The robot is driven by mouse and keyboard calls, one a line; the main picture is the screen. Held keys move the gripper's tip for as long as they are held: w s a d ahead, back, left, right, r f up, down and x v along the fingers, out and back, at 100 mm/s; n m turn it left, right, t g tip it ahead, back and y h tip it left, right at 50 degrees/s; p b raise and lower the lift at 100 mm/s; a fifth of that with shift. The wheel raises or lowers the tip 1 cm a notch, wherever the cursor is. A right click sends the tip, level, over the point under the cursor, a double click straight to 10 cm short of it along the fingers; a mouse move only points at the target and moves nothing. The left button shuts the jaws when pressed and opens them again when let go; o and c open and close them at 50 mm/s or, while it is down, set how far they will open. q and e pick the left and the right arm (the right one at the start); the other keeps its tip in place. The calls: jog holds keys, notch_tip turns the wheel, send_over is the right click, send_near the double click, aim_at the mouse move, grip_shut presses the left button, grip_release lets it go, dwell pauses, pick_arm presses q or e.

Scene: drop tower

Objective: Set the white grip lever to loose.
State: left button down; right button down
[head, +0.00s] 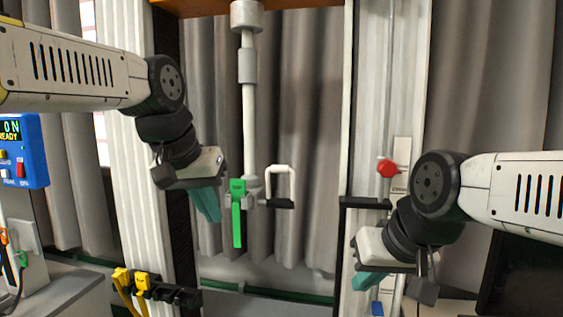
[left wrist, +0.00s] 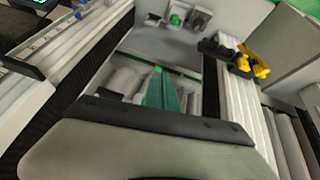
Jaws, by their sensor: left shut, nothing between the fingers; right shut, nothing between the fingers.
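My right gripper (head: 369,281) is shut and empty, low by the right column.
The white rod (head: 249,125) hangs between two pale columns. A red knob (head: 388,168) is on the right column. Yellow clips (head: 142,280) sit on a black holder at lower left. A blue box with a display (head: 22,150) is at far left. Grey curtains hang behind.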

pick_arm(q)
jog(key=w+d+r+m+g+y, duration=0.1)
jog(key=w+d+r+g, duration=0.1)
jog(key=w+d+r, duration=1.1)
notch_tip(320, 180, up, 3)
jog(key=shift+w+d+r+g+y, duration=0.15)
jog(key=shift+w+d+g+y, duration=0.2)
jog(key=shift+w, duration=0.9)
jog(key=shift+s+a+f, duration=0.1)
jog(key=shift+s+f, duration=0.2)
jog(key=shift+f, duration=1.25)
jog(key=shift+s+a+f, duration=0.1)
jog(key=shift+s+f, duration=0.15)
jog(key=shift+f, duration=1.3)
jog(key=shift+s+a+f, duration=0.1)
jog(key=shift+s+f, duration=0.2)
jog(key=shift+f, duration=1.25)
jog(key=shift+d, duration=0.1)
